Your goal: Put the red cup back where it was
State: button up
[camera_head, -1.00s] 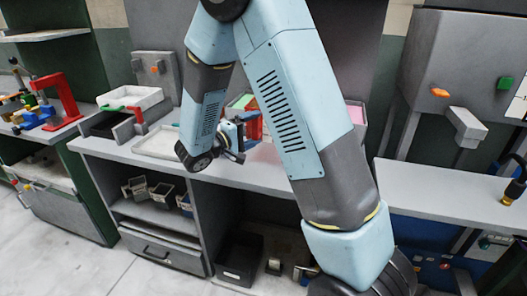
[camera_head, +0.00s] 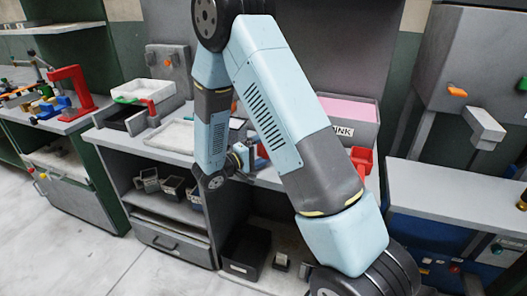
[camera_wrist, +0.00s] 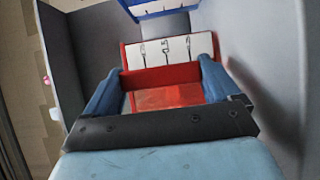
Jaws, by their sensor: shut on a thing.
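My gripper (camera_wrist: 160,90) is shut on the red cup (camera_wrist: 168,98), a box-shaped red thing between its two blue fingers in the wrist view. Behind the cup's front edge is a pale panel with dark marks, framed in red; I cannot tell whether it is part of the cup. In the head view my gripper (camera_head: 243,157) is low over the grey bench (camera_head: 165,150), partly hidden by my arm. Only a sliver of red shows beside it. I cannot tell whether the cup touches the bench.
A pink-topped box (camera_head: 350,108) with a partly hidden label ending in "INK" stands behind my arm, with a red bin (camera_head: 362,158) in front of it. White and black trays (camera_head: 140,92) stand left. A red press (camera_head: 70,90) is farther left.

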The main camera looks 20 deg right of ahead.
jog(key=shift+f, duration=0.25)
jog(key=o, duration=1)
